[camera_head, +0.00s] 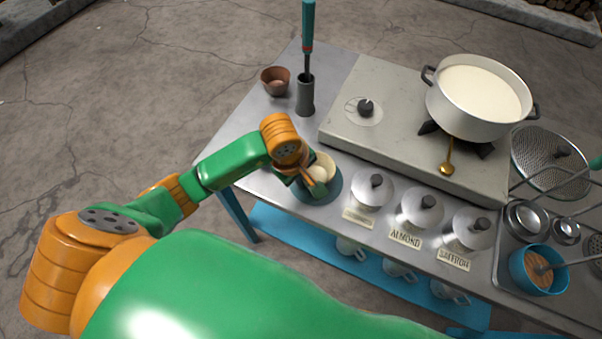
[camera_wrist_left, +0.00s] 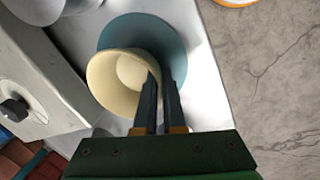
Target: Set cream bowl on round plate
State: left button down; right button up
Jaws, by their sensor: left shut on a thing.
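The cream bowl (camera_head: 326,163) is at my left gripper (camera_head: 311,177), over the teal round plate (camera_head: 330,191) on the table. In the left wrist view the bowl (camera_wrist_left: 112,82) looks upright or slightly tilted and overlaps the plate (camera_wrist_left: 170,38), off toward its lower left side. My left gripper (camera_wrist_left: 160,78) is shut on the bowl's right wall, one finger inside and one outside. I cannot tell whether the bowl touches the plate. The gripper and wrist hide part of the bowl and plate in the head view. My right gripper is not in view.
Lidded metal canisters (camera_head: 372,190) with name labels stand right of the plate. Behind is a stove (camera_head: 385,110) with a pot of milk (camera_head: 480,95). A brown bowl (camera_head: 275,81) and a grey holder (camera_head: 305,97) with a tool stand at the far left corner.

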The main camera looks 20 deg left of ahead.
pick_arm(q)
jog(key=shift+s+d+f, duration=0.1)
jog(key=shift+s+d, duration=0.2)
jog(key=c, duration=1)
grip_release()
jog(key=shift+r, duration=0.35)
jog(key=v, duration=1.2)
jog(key=shift+p, duration=0.4)
jog(key=shift+w+a+f, duration=0.1)
jog(key=shift+a, duration=0.05)
